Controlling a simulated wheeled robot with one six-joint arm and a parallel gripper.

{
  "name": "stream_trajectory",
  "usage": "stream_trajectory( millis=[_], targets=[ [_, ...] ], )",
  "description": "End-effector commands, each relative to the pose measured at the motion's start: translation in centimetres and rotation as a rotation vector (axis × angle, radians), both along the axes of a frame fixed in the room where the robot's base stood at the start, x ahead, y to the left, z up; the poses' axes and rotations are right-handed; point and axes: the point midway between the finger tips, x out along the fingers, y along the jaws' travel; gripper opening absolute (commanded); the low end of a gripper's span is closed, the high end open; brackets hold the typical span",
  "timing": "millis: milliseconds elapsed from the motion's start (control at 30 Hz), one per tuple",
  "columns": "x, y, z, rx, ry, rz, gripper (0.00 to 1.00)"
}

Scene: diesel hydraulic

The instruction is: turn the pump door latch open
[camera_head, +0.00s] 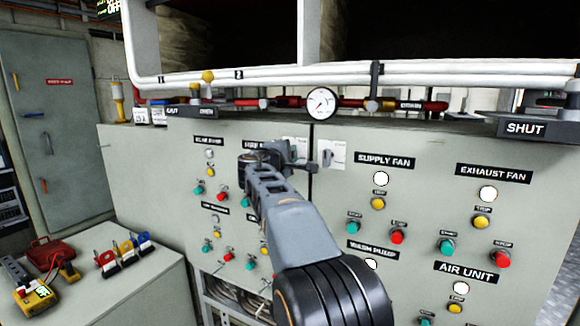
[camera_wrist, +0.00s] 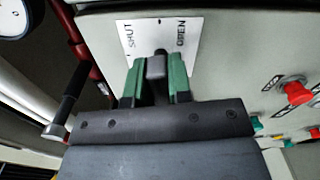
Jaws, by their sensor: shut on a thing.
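In the wrist view, a small dark grey latch (camera_wrist: 156,66) stands in front of a white plate (camera_wrist: 160,38) marked SHUT and OPEN. My gripper (camera_wrist: 158,80) is shut on the latch, with a green-lined finger on each side of it. The latch's outer end shows between the two words; I cannot tell its exact angle. In the head view, my gripper (camera_head: 294,156) is at the grey cabinet front and hides the held latch. A white plate (camera_head: 295,145) shows partly behind it. Another white plate (camera_head: 332,154) with a grey latch (camera_head: 327,157) is just to the right.
A round gauge (camera_head: 321,103) and red pipe (camera_head: 290,102) run above the cabinet (camera_head: 340,210). Buttons and lamps cover the panels around my arm, including a red button (camera_wrist: 297,92) in the wrist view. A lower bench (camera_head: 130,285) at left holds tools.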

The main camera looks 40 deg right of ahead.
Motion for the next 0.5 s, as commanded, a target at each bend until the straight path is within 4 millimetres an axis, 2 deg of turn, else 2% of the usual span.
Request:
stream_trajectory(
  millis=[33, 500],
  targets=[
    [0.04, 0.01, -0.41, 0.012, -0.023, 0.001, 0.00],
    [0.02, 0.00, -0.10, 0.075, -0.139, 0.000, 0.00]
  ],
)
